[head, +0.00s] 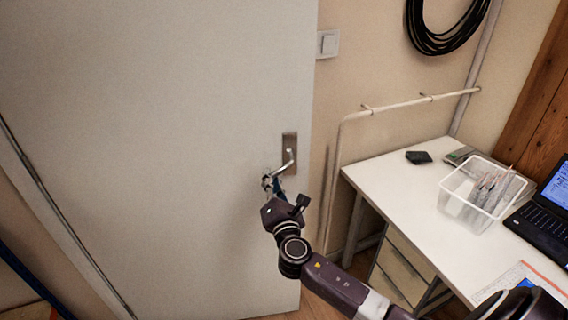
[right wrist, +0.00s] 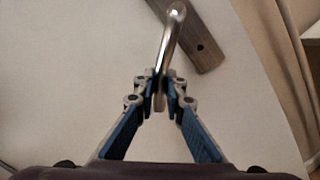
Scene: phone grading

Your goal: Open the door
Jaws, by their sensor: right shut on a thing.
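A pale door (head: 170,130) fills the left and middle of the head view. Its silver lever handle (head: 288,158) sits on a darker backplate (head: 290,140) near the door's right edge. My right gripper (head: 272,182) is at the handle, and its blue-and-grey fingers are shut on the lever. In the right wrist view the handle (right wrist: 172,38) runs down between the fingertips of the gripper (right wrist: 161,92), with the backplate (right wrist: 205,45) behind it. My left gripper is not in view.
A white desk (head: 400,190) stands right of the door, carrying a clear bin (head: 460,205), a laptop (head: 545,220) and a small dark object (head: 418,157). A pipe (head: 400,104) runs along the wall beneath a light switch (head: 327,43) and a coiled black cable (head: 440,45).

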